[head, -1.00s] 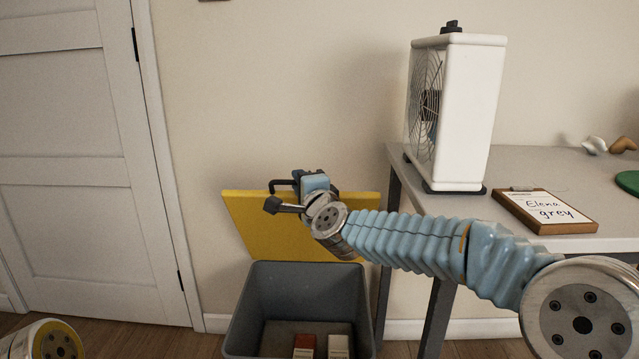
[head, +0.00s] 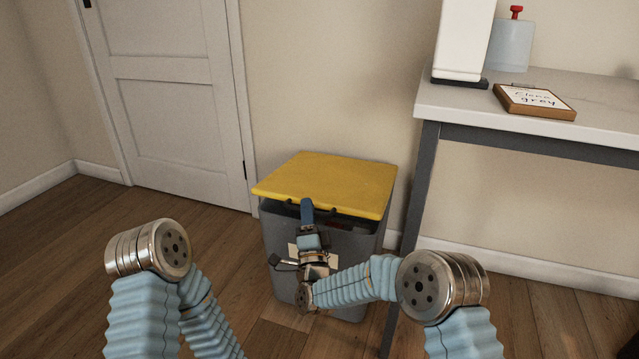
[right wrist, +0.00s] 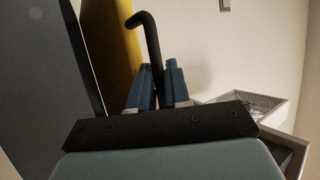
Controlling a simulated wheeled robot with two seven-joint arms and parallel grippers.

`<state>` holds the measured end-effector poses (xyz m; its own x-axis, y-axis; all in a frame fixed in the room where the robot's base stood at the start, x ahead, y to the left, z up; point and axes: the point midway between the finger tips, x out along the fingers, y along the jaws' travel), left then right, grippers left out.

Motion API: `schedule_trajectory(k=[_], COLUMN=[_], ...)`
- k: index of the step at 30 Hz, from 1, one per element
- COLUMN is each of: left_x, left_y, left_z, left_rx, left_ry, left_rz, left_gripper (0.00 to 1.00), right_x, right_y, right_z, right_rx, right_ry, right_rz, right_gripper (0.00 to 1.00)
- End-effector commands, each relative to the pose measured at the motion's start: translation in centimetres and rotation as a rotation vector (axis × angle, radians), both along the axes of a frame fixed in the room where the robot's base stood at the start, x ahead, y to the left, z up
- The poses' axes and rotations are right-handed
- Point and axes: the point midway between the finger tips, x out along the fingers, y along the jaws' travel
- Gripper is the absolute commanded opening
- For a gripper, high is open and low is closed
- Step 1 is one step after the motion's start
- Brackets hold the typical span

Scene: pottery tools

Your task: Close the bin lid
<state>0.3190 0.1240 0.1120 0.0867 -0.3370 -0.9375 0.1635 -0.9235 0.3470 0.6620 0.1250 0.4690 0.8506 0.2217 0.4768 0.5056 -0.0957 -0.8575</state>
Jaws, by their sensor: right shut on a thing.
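The grey bin (head: 345,245) stands on the floor, partly hidden behind my right arm. Its yellow lid (head: 325,183) lies nearly flat over the top, with a dark gap under its front edge. My right gripper (head: 307,208) is at the middle of that front edge, its blue fingers pointing up. In the right wrist view its fingers (right wrist: 160,88) are closed around the bent black lid handle (right wrist: 150,40), with the yellow lid (right wrist: 122,50) beside it. My left arm shows at the lower left, but its gripper is out of view.
A grey table (head: 530,125) stands right of the bin, its dark leg close to the bin's side. A clipboard (head: 535,101) and a white device (head: 463,40) stand on it. A white door (head: 170,95) is behind on the left. Wooden floor (head: 60,230) is clear at left.

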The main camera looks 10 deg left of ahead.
Motion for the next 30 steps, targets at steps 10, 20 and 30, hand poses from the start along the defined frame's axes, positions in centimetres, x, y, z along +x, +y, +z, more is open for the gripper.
schedule_trajectory(k=[10,20,30], left_x=[0.0,0.0,0.0], left_y=[0.0,0.0,0.0], left_z=[0.0,0.0,-0.1], left_rx=[0.000,0.000,0.000], left_ry=[0.000,0.000,0.000], left_rz=[0.000,0.000,0.000], left_gripper=[1.00,1.00,1.00], right_x=[0.1,0.2,0.2], right_y=[-0.1,-0.1,-0.2], right_z=[-5.3,-6.3,-6.6], right_rx=[-0.003,-0.005,-0.008], right_ry=[-0.018,-0.012,-0.007], right_rz=[-0.005,-0.007,-0.008], right_gripper=[0.00,0.00,0.23])
